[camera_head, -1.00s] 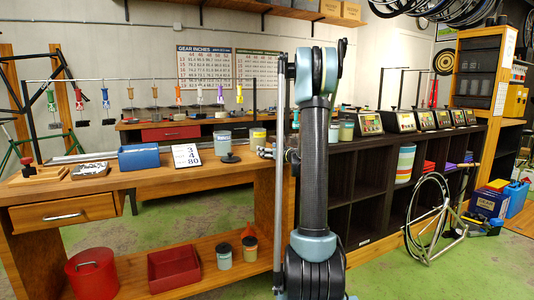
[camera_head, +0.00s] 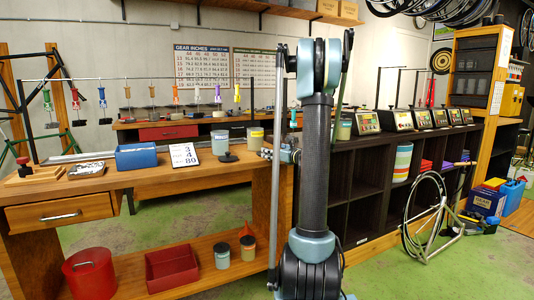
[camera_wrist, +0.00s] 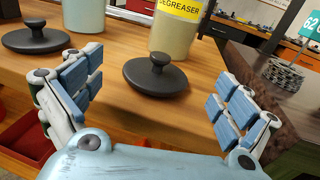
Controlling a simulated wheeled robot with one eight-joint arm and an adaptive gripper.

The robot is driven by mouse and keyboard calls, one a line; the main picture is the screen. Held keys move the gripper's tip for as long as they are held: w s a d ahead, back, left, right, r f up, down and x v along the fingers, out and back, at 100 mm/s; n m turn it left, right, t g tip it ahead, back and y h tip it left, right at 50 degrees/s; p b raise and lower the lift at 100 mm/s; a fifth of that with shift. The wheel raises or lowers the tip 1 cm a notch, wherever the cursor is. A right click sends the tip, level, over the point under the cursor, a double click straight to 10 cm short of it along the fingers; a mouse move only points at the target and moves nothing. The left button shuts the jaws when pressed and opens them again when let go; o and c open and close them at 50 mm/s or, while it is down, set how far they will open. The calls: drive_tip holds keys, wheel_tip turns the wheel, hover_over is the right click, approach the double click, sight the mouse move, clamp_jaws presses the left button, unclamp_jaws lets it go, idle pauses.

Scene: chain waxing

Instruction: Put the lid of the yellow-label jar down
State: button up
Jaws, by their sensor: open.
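The yellow-label jar (camera_wrist: 176,28) stands upright and open-topped as far as I can tell on the wooden bench; its top is cut off in the wrist view. It also shows in the head view (camera_head: 255,139). A dark round lid with a knob (camera_wrist: 157,81) lies flat on the bench just in front of this jar, near the bench edge. My gripper (camera_wrist: 157,68) is open, with its fingers spread to either side of the lid and apart from its knob. In the head view my arm hides part of the gripper.
A second dark lid (camera_wrist: 38,39) lies by a pale blue jar (camera_wrist: 84,20) on the left; that jar also shows in the head view (camera_head: 220,142). A dark stacked object (camera_wrist: 284,74) is at right. A blue bin (camera_head: 137,156) and a number card (camera_head: 184,155) stand further left.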

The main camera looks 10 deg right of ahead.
drive_tip(key=v, duration=0.5)
drive_tip(key=s+a+f+n+g, duration=0.25)
drive_tip(key=s+a+n, duration=0.2)
drive_tip(key=s, duration=0.35)
drive_tip(key=s+a+f+n+g+h, duration=0.1)
drive_tip(key=s+a+f+n+g, duration=0.2)
drive_tip(key=s+n, duration=0.35)
drive_tip(key=s+a+f+n+g, duration=0.1)
drive_tip(key=s+a+n+g, duration=0.2)
drive_tip(key=s+a+n, duration=0.4)
drive_tip(key=s+d+f+n+g+h, duration=0.1)
drive_tip(key=s+d+f+n+h, duration=0.1)
drive_tip(key=s, duration=0.6)
drive_tip(key=s+d+f+n+g+h, duration=0.2)
drive_tip(key=s+f+n, duration=0.3)
drive_tip(key=s, duration=0.3)
drive_tip(key=s+d+f+n+g+h, duration=0.1)
drive_tip(key=s+d+f+n+h, duration=0.2)
drive_tip(key=s, duration=0.6)
drive_tip(key=shift+d+f+n, duration=0.7)
drive_tip(key=shift+d+n, duration=0.15)
drive_tip(key=shift+n, duration=0.35)
drive_tip(key=shift+a+g, duration=0.1)
drive_tip(key=shift+g, duration=0.15)
